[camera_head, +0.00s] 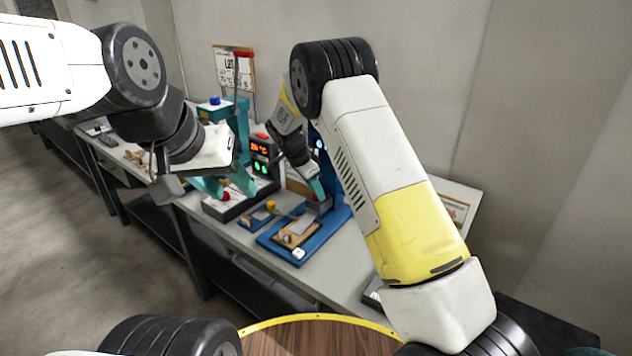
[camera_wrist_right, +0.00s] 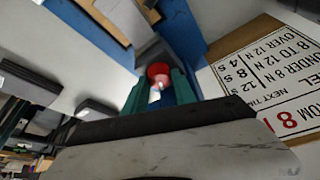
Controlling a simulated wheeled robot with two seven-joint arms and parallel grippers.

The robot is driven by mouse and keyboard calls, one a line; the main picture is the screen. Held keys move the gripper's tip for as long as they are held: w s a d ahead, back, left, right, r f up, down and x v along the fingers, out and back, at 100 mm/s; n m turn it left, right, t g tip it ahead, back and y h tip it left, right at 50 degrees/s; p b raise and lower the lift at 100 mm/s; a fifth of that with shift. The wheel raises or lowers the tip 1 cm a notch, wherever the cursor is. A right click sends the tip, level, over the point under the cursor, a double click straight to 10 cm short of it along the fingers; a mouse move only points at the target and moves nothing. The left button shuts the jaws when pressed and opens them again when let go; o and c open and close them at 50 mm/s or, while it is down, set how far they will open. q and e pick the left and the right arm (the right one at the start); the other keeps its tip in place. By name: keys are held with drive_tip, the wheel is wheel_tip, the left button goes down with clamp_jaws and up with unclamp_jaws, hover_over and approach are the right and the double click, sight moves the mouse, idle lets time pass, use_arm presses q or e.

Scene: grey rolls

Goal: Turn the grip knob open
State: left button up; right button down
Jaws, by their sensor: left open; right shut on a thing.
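A small red knob (camera_wrist_right: 158,72) with a pale stem sits between the teal fingers of my right gripper (camera_wrist_right: 160,92) in the right wrist view. The fingers are shut on it. In the head view my right gripper (camera_head: 316,188) reaches down to the rear of a blue fixture (camera_head: 290,250), and only a bit of red (camera_head: 312,197) shows at its fingertips. My left gripper (camera_head: 224,183) is open and empty, held above the left side of the bench near a teal press. Its fingertips are hard to separate from the teal parts behind it.
The grey bench (camera_head: 355,262) stands against the wall. A teal press with a red-topped lever (camera_head: 243,56), a dark box with lit displays (camera_head: 260,150) and a sign (camera_head: 233,70) stand at the left. A printed card (camera_wrist_right: 270,78) lies beside the fixture. My right arm hides part of the bench.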

drive_tip(key=n+t+y, duration=0.1)
drive_tip(key=n, duration=0.2)
drive_tip(key=n+t+y, duration=0.1)
drive_tip(key=n, duration=0.3)
drive_tip(key=shift+s+d, duration=0.1)
drive_tip(key=shift+d, duration=0.1)
drive_tip(key=n+y, duration=0.1)
drive_tip(key=n, duration=0.2)
drive_tip(key=n+y, duration=0.1)
drive_tip(key=n, duration=0.2)
drive_tip(key=shift+d+r+n+y, duration=0.1)
drive_tip(key=shift+n+y, duration=0.2)
drive_tip(key=c, duration=1)
unclamp_jaws()
drive_tip(key=v, duration=0.7)
drive_tip(key=shift+s+r, duration=0.25)
drive_tip(key=shift+r, duration=0.05)
